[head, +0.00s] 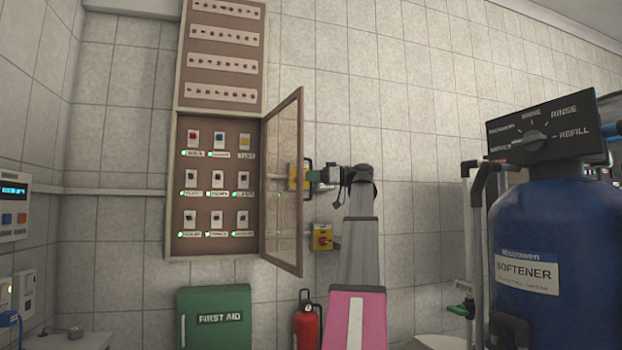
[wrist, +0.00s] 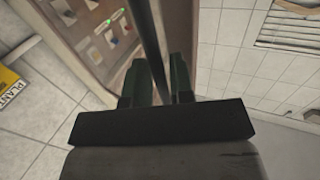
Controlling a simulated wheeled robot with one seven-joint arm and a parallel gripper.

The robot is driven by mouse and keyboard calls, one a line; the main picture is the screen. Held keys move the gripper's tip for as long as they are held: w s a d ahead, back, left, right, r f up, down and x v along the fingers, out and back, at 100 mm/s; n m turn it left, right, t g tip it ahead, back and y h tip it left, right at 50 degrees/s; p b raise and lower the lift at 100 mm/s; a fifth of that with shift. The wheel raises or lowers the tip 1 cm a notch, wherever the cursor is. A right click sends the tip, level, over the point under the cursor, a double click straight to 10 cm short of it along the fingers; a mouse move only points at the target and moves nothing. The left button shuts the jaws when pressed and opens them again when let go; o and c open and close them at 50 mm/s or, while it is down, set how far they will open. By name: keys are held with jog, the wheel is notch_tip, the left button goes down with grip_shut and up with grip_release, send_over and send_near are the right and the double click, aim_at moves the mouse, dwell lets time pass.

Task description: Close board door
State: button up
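The board (head: 172,190) is a tall brown wall cabinet; its lower part holds rows of switches. Its glazed, brown-framed door (head: 301,120) is hinged on the right and stands open, swung out from the wall. My gripper (head: 311,176) is at the outer edge of the door, about mid-height. Whether the fingers press on the edge is unclear. Switches show through the pane on the left.
A green first aid box (head: 215,318) and a red extinguisher (head: 308,325) are below the board. A yellow switch box (head: 323,237) is on the wall right of the door. A blue softener tank (head: 555,260) stands at the right. A yellow sign (wrist: 10,90) shows in the wrist view.

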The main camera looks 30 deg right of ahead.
jog(key=shift+w+a, duration=0.15)
jog(key=shift+a, duration=0.1)
